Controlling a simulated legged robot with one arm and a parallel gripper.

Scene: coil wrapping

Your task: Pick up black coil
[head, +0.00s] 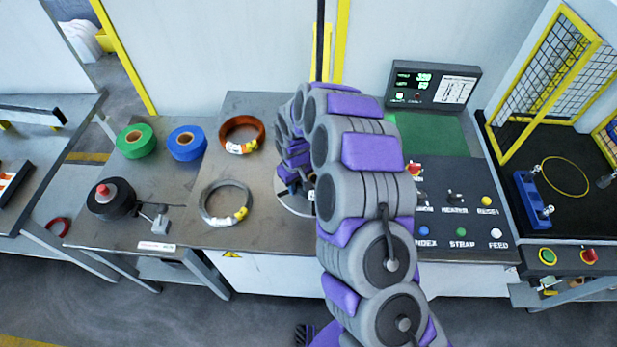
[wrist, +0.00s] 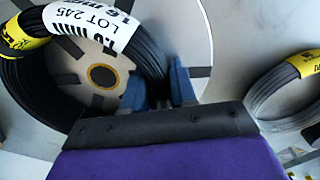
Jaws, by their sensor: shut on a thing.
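The black coil (wrist: 150,55) fills the upper left of the wrist view, with a white "LOT 2A5" label and yellow tags around it. My gripper (wrist: 168,82) has its blue fingers at the coil's right side and is shut on it. Below the coil is a round metal plate with dark slots and an orange-ringed hub (wrist: 102,76). In the head view my arm covers the black coil and most of my gripper.
A grey wire coil (head: 208,216) and a copper coil (head: 224,133) lie left of my arm on the metal table (head: 270,105). Green (head: 126,150) and blue (head: 174,153) tape rolls and a black roll (head: 122,190) sit farther left. A control panel (head: 455,215) is right.

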